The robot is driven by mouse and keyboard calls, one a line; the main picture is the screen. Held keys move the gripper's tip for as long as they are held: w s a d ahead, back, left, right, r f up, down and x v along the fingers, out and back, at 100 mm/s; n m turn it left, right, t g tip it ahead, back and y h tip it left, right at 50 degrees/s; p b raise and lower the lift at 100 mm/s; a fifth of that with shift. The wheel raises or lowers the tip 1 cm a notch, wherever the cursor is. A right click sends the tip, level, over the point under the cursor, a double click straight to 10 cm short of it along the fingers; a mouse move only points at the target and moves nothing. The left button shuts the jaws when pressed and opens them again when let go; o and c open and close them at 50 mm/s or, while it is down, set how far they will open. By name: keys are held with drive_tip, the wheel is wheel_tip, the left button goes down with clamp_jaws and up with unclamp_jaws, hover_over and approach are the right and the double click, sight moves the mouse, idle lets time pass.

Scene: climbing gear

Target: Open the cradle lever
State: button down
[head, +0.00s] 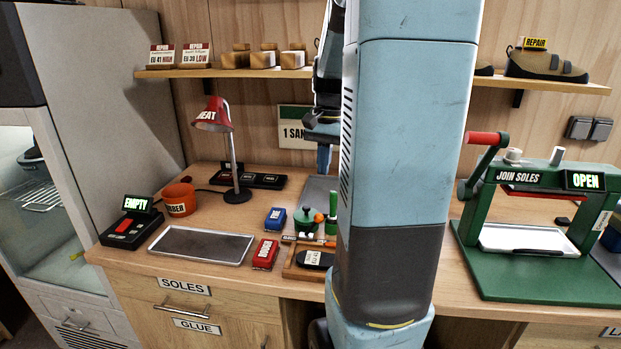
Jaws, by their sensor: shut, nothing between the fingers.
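A green press (535,282) labelled "JOIN SOLES" stands on the bench at the right. A dark lever arm with a red handle (482,138) rises at its left side, and its small display (586,180) reads "OPEN". No part is labelled as a cradle, so I cannot tell whether this is the cradle lever. My gripper (324,160) points down over the back middle of the bench, left of and well apart from the press. It is partly hidden by my arm and looks shut and empty. My arm also hides the middle of the bench.
A red lamp (212,115) stands behind an orange pot (180,199) and an empty metal tray (202,246). A display at left reads "EMPTY" (136,204). Small blue (276,218) and red (265,254) boxes lie near a wooden tray (290,267). A shelf (225,72) overhangs the back.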

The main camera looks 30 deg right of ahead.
drive_tip(key=shift+s+d+r, duration=0.45)
drive_tip(key=shift+d+r, duration=0.2)
drive_tip(key=shift+r, duration=0.1)
drive_tip(key=shift+s+d+r, duration=0.45)
drive_tip(key=shift+d+r, duration=0.2)
drive_tip(key=shift+r, duration=0.05)
drive_tip(key=s+a+r+n+t, duration=0.1)
drive_tip(key=s+a+n+t, duration=0.1)
drive_tip(key=a, duration=0.5)
drive_tip(key=s+a+r+n+t, duration=0.1)
drive_tip(key=s+a+n+t, duration=0.1)
drive_tip(key=s+a+n, duration=0.3)
drive_tip(key=s+a+r+n+t+h, duration=0.1)
drive_tip(key=s+a, duration=0.4)
drive_tip(key=a, duration=0.5)
drive_tip(key=shift+r+n+t, duration=0.2)
drive_tip(key=shift+n+t, duration=0.4)
drive_tip(key=shift+n, duration=0.6)
